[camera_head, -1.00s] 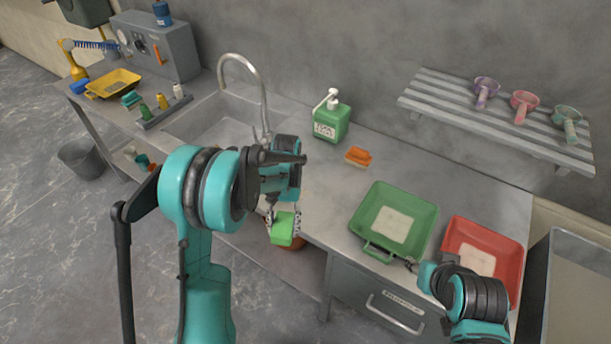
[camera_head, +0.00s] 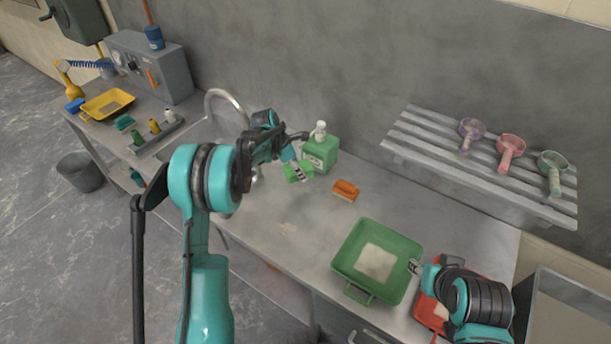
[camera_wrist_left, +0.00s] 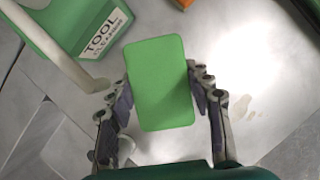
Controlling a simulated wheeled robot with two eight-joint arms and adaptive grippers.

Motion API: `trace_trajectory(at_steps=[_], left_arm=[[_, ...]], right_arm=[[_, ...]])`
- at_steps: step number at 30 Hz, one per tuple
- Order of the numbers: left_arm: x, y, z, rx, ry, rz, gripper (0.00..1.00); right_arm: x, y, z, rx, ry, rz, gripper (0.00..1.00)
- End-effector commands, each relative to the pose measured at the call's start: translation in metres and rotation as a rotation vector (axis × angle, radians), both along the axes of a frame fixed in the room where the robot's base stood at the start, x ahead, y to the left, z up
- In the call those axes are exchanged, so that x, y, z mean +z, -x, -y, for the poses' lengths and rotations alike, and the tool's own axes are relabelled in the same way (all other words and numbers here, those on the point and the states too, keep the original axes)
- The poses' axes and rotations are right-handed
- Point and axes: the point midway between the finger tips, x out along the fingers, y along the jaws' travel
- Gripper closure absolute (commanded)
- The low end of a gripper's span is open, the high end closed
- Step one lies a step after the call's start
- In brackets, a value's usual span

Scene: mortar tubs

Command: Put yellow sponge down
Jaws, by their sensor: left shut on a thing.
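My left gripper (camera_head: 299,172) is shut on a green block (camera_head: 293,173), which looks like a sponge. It is close to the front of the green soap dispenser (camera_head: 320,155). In the left wrist view the green block (camera_wrist_left: 160,83) sits between the two fingers, above the grey counter, with the dispenser (camera_wrist_left: 75,35) at the upper left. Whether the block touches the counter is unclear. I see no yellow sponge. An orange sponge or brush (camera_head: 345,190) lies to the right of the dispenser. My right gripper (camera_head: 413,267) is at the green tub's right edge; its fingers are too small to read.
The green tub (camera_head: 352,250) holds a pale patch, and a red tub (camera_head: 424,308) is partly hidden by my right arm. A slatted shelf (camera_head: 430,150) with several scoops is on the wall.

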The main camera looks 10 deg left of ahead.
Motion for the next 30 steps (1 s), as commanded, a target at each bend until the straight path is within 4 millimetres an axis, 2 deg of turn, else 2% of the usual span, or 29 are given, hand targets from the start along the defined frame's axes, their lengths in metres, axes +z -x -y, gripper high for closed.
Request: trace_trajectory(at_steps=[4,8,15,20,27,30], left_arm=[[0.012,-0.017,-0.004,0.164,-0.001,0.0,0.77],[0.008,-0.022,-0.007,0.224,-0.001,-0.002,0.77],[-0.033,-0.023,-0.007,0.233,-0.001,-0.002,0.77],[-0.047,-0.023,-0.007,0.231,0.0,-0.003,0.77],[-0.086,-0.022,-0.007,0.23,-0.001,-0.003,0.77],[-0.088,-0.022,-0.007,0.23,-0.001,-0.003,0.77]], right_arm=[[0.007,0.0,0.0,0.0,0.0,0.0,0.6],[0.004,0.0,0.0,0.0,0.0,0.0,0.6],[-0.019,0.0,0.0,0.0,0.0,0.0,0.6],[-0.025,0.0,0.0,0.0,0.0,0.0,0.6],[-0.046,0.0,0.0,0.0,0.0,0.0,0.6],[-0.046,0.0,0.0,0.0,0.0,0.0,0.6]])
